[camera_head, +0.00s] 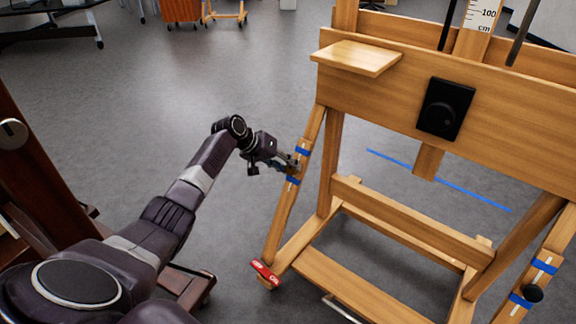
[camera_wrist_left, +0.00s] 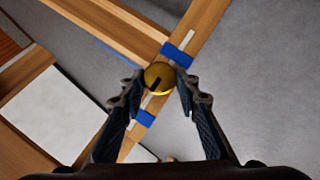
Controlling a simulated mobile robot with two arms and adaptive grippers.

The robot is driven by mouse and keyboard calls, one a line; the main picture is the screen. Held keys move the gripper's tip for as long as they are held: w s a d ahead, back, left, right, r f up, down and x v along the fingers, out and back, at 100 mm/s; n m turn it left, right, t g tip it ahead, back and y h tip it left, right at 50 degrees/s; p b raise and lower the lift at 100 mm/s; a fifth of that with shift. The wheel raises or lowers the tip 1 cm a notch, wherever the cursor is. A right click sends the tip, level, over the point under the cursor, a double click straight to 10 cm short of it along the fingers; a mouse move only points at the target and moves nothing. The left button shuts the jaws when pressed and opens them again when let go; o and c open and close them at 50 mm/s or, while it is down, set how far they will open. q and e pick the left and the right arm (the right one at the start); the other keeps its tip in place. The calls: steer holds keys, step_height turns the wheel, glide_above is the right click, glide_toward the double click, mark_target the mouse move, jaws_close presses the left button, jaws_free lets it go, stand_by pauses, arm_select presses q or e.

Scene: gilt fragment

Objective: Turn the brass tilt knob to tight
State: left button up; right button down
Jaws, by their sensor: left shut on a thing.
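The brass tilt knob (camera_wrist_left: 159,78) sits on a slanted wooden strut of the easel, between two blue tape bands. It is round and gold, with a dark mark across its face. My left gripper (camera_wrist_left: 154,86) has its fingertips on either side of the knob and is shut on it. In the head view my left gripper (camera_head: 294,164) is at the same strut (camera_head: 283,212), and it hides the knob. My right gripper is not in either view.
The wooden easel (camera_head: 410,85) fills the right side, with a small shelf (camera_head: 357,57) and a black dial (camera_head: 444,108). Another strut carries a black knob (camera_head: 532,293). A red tag (camera_head: 264,273) marks the easel's foot. Grey floor lies open behind my left arm.

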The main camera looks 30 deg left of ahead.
arm_select(q)
steer(key=shift+f, duration=0.1)
steer(key=o, duration=1.2)
steer(key=shift+c, duration=0.2)
steer(key=shift+s+a+r, duration=0.15)
steer(key=shift+s+r, duration=0.05)
steer(key=shift+r, duration=0.15)
steer(key=v, duration=1.1)
